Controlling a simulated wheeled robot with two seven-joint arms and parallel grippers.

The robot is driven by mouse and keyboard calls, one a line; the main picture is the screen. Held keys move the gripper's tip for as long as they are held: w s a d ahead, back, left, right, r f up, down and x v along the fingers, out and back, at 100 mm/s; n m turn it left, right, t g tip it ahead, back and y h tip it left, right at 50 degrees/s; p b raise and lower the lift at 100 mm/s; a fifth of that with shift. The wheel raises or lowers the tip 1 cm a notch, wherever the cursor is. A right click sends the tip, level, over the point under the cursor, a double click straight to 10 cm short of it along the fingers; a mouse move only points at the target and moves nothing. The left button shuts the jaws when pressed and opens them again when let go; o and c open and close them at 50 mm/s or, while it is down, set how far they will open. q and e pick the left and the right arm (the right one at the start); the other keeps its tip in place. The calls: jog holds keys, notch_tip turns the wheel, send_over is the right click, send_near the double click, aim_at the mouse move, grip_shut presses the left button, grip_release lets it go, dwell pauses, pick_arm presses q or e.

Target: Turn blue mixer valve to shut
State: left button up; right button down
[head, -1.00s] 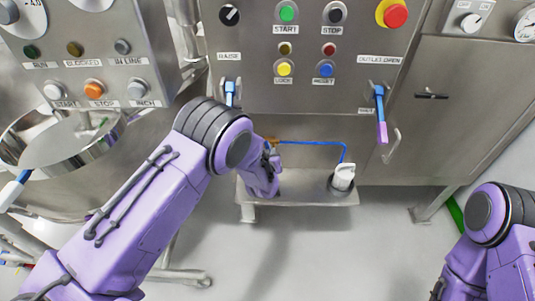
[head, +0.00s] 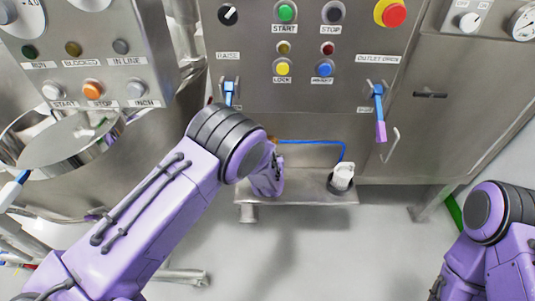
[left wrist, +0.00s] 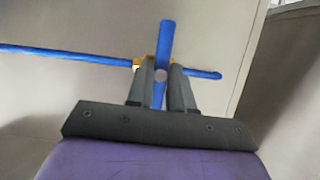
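The blue valve handle (left wrist: 167,38) stands upright in the left wrist view, crossing the line of the thin blue pipe (left wrist: 60,52). In the head view, my left forearm and wrist hide the fingertips and most of the valve; a bit of brass (head: 273,140) shows.
The blue pipe (head: 315,142) runs to a white fitting (head: 342,176) above a steel shelf (head: 305,198). Blue levers hang at RAISE (head: 229,91) and near OUTLET OPEN (head: 378,98). The button panel (head: 350,90) is above. Open floor lies in front.

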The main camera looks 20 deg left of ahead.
pick_arm(q)
jog(key=o, duration=0.4)
jog(key=p+v, duration=0.8)
jog(key=v, duration=0.2)
jog(key=shift+s, duration=0.25)
jog(key=s+a+f+n+g, duration=0.1)
jog(key=s+a+f+g, duration=0.2)
jog(key=s, duration=0.8)
jog(key=s+a+f+n+g, duration=0.1)
jog(key=s+a+f+g, duration=0.2)
jog(key=s, duration=0.9)
jog(key=s+a+f+n+g, duration=0.1)
jog(key=s+a+f+g, duration=0.2)
jog(key=s+a, duration=0.5)
jog(key=shift+s+a+f+n+g, duration=0.1)
jog(key=shift+s+n+g, duration=0.1)
jog(key=shift+s, duration=0.8)
jog(key=shift+s+f+n+g, duration=0.1)
jog(key=shift+s+n+g, duration=0.1)
jog(key=shift+s, duration=0.75)
